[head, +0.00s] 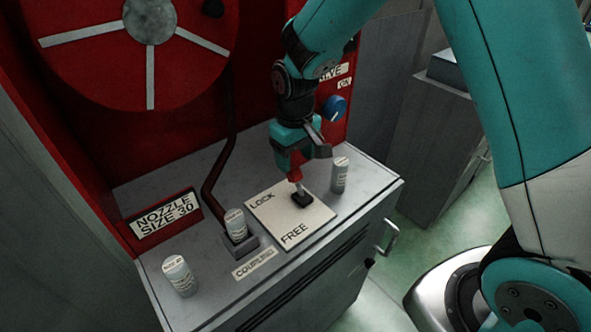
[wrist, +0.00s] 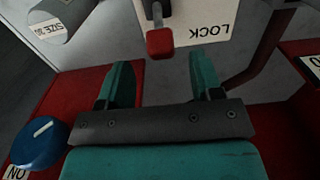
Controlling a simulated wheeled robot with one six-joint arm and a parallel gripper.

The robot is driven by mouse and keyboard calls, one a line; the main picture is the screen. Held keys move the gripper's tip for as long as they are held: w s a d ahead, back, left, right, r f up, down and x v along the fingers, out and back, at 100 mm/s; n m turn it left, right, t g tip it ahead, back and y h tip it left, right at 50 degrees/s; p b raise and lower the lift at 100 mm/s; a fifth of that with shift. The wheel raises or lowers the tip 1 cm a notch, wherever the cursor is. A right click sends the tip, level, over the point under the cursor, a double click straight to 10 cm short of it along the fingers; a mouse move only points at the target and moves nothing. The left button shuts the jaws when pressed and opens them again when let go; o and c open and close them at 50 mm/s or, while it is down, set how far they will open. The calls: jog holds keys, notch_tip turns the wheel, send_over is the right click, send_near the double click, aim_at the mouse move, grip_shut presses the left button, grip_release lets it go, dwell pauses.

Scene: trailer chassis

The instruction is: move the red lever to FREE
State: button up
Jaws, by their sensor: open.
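The red lever's knob (head: 295,173) tops a thin metal rod rising from a black base on a pale plate (head: 275,222). The plate is marked LOCK near its back left and FREE near its front. The rod leans slightly back, away from FREE. My gripper (head: 294,168) is above the lever, pointing down, and partly hides the knob. In the wrist view the red knob (wrist: 160,42) lies just beyond the open fingertips (wrist: 160,64), about midway between them. I see no finger contact. The LOCK lettering shows upside down beside it; FREE is out of that view.
White labelled cylinders stand right of the plate (head: 340,175), left of it in a holder (head: 235,224), and at front left (head: 179,275). A dark red pipe (head: 218,170) runs behind. A blue knob (head: 335,108) is on the red panel. A handle (head: 386,238) sticks out in front.

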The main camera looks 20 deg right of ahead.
aim_at(295, 169)
jog(key=shift+f+p, duration=0.35)
jog(key=shift+f, duration=2.4)
grip_shut()
